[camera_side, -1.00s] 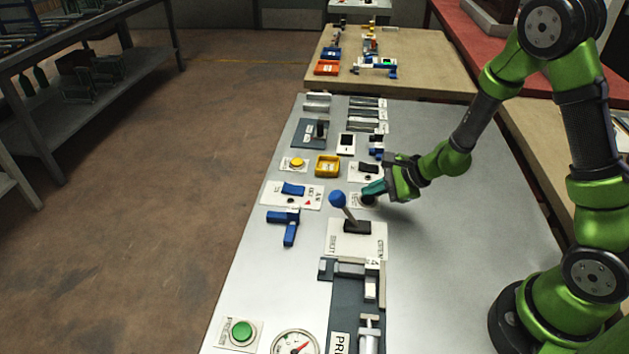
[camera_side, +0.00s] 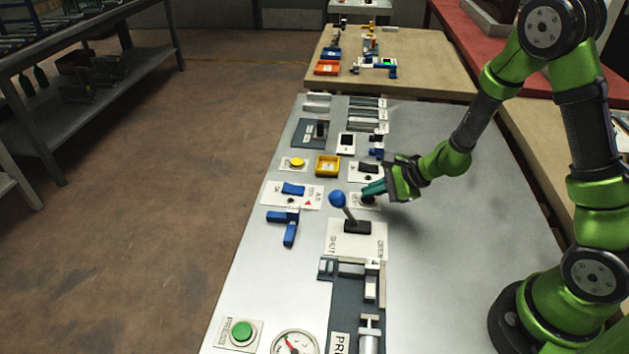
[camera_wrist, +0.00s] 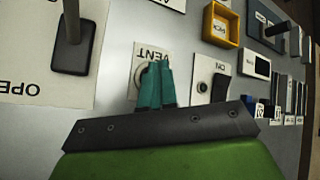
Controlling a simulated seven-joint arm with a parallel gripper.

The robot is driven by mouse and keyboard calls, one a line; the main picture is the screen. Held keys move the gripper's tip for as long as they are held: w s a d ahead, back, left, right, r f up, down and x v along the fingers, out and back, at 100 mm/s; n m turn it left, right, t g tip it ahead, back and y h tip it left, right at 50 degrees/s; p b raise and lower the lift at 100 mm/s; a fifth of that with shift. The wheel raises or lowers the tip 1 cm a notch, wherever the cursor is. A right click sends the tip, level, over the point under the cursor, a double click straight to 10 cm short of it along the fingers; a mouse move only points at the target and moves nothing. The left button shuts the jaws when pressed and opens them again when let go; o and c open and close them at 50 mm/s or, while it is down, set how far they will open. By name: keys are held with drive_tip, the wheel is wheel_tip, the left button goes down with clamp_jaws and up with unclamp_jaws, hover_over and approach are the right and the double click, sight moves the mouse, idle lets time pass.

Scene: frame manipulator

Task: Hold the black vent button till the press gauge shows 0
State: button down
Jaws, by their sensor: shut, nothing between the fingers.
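The black vent button (camera_side: 368,202) sits on a small white plate at the right of the panel. The wrist view shows its plate marked VENT (camera_wrist: 150,51), with the button mostly hidden behind my fingers. My gripper (camera_side: 366,191) is shut and empty, its teal fingertips (camera_wrist: 158,66) at the button; they appear to touch it, but how far it is pressed is hidden. The press gauge (camera_side: 296,343) is a round white dial at the bottom edge of the side view, partly cut off. Its red needle points to the upper left; the numbers are too small to read.
A blue-knobbed lever (camera_side: 338,199) stands close to my gripper, on its near side. A black rocker switch (camera_wrist: 220,88) is right of my fingers in the wrist view. A green PRESS button (camera_side: 242,332) lies beside the gauge. The table right of the panel is clear.

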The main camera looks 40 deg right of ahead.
sight(371, 201)
drive_tip(key=shift+r, duration=0.85)
drive_tip(key=shift+r, duration=0.1)
drive_tip(key=shift+r, duration=2.45)
drive_tip(key=shift+s+a+f, duration=0.1)
drive_tip(key=shift+s+a, duration=0.05)
drive_tip(key=shift+a, duration=0.05)
drive_tip(key=s+a+r+n+g+y, duration=0.25)
drive_tip(key=s+a+r+n, duration=0.35)
drive_tip(key=s+r+n, duration=0.3)
drive_tip(key=s+d+r+n+t+h, duration=0.1)
drive_tip(key=s+d+r+n+h, duration=0.2)
drive_tip(key=s+r+n, duration=0.4)
drive_tip(key=shift+s+r+n+h, duration=0.3)
drive_tip(key=shift+s+n+h, duration=0.55)
drive_tip(key=shift+s, duration=0.15)
